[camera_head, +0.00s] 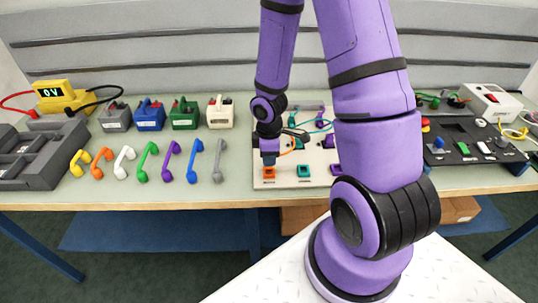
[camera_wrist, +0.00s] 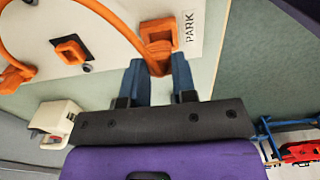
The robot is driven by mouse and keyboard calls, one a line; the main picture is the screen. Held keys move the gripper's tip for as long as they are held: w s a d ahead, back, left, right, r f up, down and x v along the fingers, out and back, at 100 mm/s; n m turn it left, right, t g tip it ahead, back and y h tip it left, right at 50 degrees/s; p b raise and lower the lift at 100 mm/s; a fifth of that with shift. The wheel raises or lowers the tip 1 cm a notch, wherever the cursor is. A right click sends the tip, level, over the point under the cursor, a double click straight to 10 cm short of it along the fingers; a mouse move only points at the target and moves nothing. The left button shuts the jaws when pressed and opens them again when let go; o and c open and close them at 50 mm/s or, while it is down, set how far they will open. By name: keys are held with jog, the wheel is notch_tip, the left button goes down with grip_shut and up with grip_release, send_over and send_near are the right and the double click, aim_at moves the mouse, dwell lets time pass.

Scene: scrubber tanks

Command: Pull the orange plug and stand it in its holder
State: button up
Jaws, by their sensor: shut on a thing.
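The pale board (camera_head: 262,183) stands on the bench in the head view. My gripper (camera_head: 269,160) points down over the orange holder (camera_head: 269,173) at the board's front left corner. In the wrist view, my gripper's blue fingers (camera_wrist: 157,75) are shut on the orange plug (camera_wrist: 157,66). The plug is right at the orange holder (camera_wrist: 159,29), beside the "PARK" label. I cannot tell whether it is seated or just above. Its orange cable (camera_wrist: 103,10) loops back to the left. Another orange square socket (camera_wrist: 70,50) on the board shows no plug in it.
A teal holder (camera_head: 304,170) and a purple holder (camera_head: 337,169) are right of the orange one. Teal and purple cables lie behind, partly hidden by my arm. Coloured handles, boxes and a yellow meter (camera_head: 64,96) stand left; a dark panel (camera_head: 462,145) stands right.

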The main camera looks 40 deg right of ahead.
jog(key=shift+f, duration=0.15)
dwell(0.4)
jog(key=shift+f, duration=0.9)
jog(key=o, duration=1.4)
jog(key=shift+r, duration=4.25)
